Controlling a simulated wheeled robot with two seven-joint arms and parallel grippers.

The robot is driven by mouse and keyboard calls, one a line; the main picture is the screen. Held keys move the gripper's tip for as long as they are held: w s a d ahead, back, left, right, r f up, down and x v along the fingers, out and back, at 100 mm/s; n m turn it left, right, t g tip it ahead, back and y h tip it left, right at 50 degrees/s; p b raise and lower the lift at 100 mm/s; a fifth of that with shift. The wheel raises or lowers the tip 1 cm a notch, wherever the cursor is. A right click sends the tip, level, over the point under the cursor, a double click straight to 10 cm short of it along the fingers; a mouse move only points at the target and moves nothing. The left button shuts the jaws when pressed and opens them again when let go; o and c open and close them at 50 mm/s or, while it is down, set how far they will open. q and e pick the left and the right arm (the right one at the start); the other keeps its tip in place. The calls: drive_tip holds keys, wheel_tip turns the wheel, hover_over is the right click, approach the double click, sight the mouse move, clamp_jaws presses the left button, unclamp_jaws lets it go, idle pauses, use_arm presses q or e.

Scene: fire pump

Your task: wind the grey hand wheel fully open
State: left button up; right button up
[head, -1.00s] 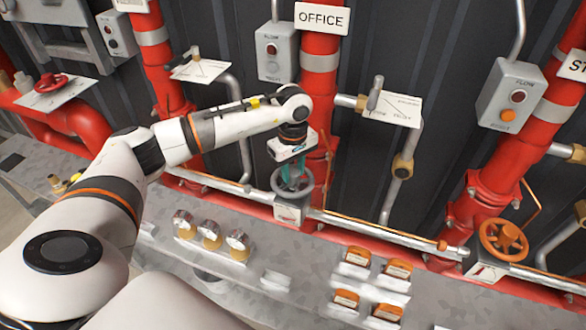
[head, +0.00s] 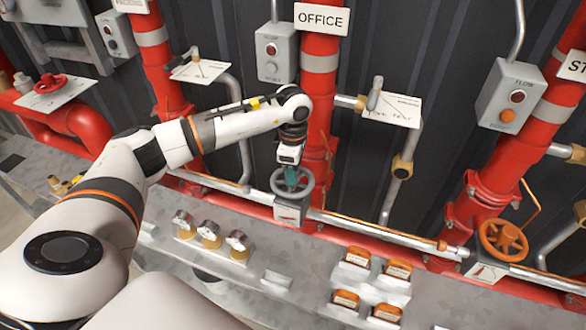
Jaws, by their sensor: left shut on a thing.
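The grey hand wheel (head: 306,187) sits on a small grey valve box on the pipe in front of the red riser under the OFFICE sign. My left gripper (head: 291,182) reaches down onto it from above, with its teal fingers inside the ring. It is shut on the wheel; the fingers partly hide the hub and spokes. My right gripper does not show.
An orange hand wheel (head: 503,240) stands to the right and a red hand wheel (head: 50,84) at far left. Several gauges (head: 210,232) and orange-topped blocks (head: 358,257) sit on the grey ledge. A lever valve (head: 375,95) is right of the riser.

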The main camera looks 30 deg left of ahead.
use_arm(q)
drive_tip(key=n, duration=0.4)
drive_tip(key=shift+a+r, duration=0.1)
drive_tip(key=shift+r, duration=0.05)
drive_tip(key=n, duration=0.3)
drive_tip(key=shift+n+p, duration=0.35)
drive_tip(key=shift+n, duration=0.05)
drive_tip(key=n+p, duration=0.1)
drive_tip(key=n, duration=0.3)
drive_tip(key=shift+n, duration=0.4)
drive_tip(key=n, duration=0.3)
drive_tip(key=shift+w, duration=0.1)
